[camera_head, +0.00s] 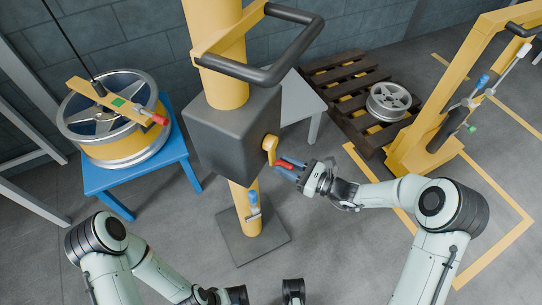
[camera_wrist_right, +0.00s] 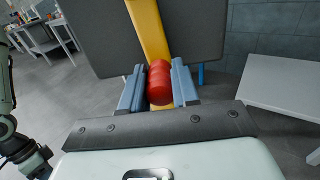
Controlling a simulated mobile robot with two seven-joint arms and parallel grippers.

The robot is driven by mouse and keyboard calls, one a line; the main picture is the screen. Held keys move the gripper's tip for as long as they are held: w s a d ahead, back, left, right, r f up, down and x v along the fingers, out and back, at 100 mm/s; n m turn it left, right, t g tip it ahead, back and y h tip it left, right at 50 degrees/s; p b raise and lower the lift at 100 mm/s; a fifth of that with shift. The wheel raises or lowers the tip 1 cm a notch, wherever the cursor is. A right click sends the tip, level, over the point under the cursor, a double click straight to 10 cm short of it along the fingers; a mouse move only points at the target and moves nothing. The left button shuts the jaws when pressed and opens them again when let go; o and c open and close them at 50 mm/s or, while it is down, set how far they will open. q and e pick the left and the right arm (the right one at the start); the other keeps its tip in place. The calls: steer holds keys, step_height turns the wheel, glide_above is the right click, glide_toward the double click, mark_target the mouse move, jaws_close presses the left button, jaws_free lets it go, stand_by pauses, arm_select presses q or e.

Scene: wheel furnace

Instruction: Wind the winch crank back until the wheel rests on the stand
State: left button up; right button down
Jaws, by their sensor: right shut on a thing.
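The winch is a dark grey box (camera_head: 233,136) on a yellow column, with a short yellow crank arm (camera_head: 269,148) on its right side. My right gripper (camera_head: 288,165) is shut on the crank's red handle, which shows between the blue fingers in the right wrist view (camera_wrist_right: 159,82). The wheel (camera_head: 122,145), with a silver rim, lies flat over the blue stand (camera_head: 176,151) at left; I cannot tell whether it touches. A yellow bar (camera_head: 107,99) with a green patch and red grip lies across it below a dark cable. My left arm shows at the bottom; its fingers are hidden.
A dark bent handle bar (camera_head: 262,75) juts from the column above the winch. A pallet (camera_head: 342,85) with another wheel (camera_head: 388,100) lies at back right, beside a yellow frame (camera_head: 428,135). A grey table (camera_head: 299,101) stands behind the winch. The floor at front right is clear.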

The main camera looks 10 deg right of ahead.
steer(key=shift+w, duration=0.1)
steer(key=w+d+r, duration=0.1)
steer(key=w+d, duration=0.1)
steer(key=w+d+r+p, duration=0.1)
steer(key=w, duration=0.1)
steer(key=shift+w+r, duration=0.1)
steer(key=shift+r, duration=0.2)
stand_by(0.4)
steer(key=r+p, duration=0.1)
steer(key=w+d+r+p, duration=0.1)
steer(key=r, duration=0.1)
steer(key=w+r+p, duration=0.1)
steer(key=shift+w+d+r, duration=0.15)
steer(key=shift+d+r, duration=0.1)
steer(key=shift+r, duration=0.15)
steer(key=shift+r, duration=0.1)
steer(key=r+p, duration=0.2)
steer(key=r, duration=0.1)
steer(key=r+p, duration=0.2)
steer(key=shift+s+a+r, duration=0.1)
steer(key=shift+s+a, duration=0.05)
steer(key=shift+s, duration=0.1)
